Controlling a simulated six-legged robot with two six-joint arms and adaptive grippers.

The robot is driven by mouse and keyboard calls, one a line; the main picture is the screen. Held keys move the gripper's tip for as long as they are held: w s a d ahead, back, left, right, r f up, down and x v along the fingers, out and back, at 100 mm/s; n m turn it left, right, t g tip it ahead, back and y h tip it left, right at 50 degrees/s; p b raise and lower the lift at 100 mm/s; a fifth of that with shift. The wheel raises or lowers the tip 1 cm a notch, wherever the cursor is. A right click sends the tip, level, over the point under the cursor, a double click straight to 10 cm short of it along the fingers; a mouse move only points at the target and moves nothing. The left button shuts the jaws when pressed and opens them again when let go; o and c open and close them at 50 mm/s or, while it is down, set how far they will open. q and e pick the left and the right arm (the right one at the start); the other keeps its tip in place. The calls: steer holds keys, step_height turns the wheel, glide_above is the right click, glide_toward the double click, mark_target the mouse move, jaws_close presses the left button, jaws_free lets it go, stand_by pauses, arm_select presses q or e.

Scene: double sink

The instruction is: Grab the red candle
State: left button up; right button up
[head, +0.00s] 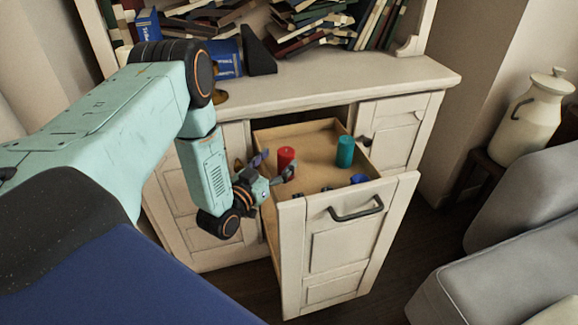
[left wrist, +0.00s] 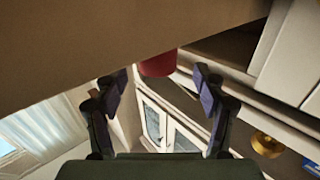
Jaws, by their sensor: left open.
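The red candle (head: 286,161) stands upright in the pulled-out drawer (head: 318,135), near its left side. My left gripper (head: 274,169) is open at the drawer's left edge, right beside the candle. In the left wrist view the candle (left wrist: 158,66) shows only in part, ahead of the open fingers (left wrist: 160,82) and between them across the picture. The drawer's tan board hides the rest of it. I cannot tell whether the fingers touch the candle. My right gripper is not in view.
A teal candle (head: 345,152) and a small blue item (head: 358,178) are in the drawer to the right. The drawer's tall front (head: 335,250) has a dark handle (head: 356,209). Books (head: 300,22) fill the shelf above. A grey sofa (head: 510,240) stands at the right.

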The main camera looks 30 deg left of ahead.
arm_select(q)
steer(key=w, duration=0.1)
steer(key=w+b, duration=0.1)
steer(key=w, duration=0.1)
steer(key=shift+w+f, duration=0.3)
steer(key=shift+w, duration=0.05)
steer(key=shift+w+d+r, duration=0.1)
steer(key=shift+w, duration=0.15)
steer(key=shift+d+r, duration=0.1)
steer(key=c, duration=1.4)
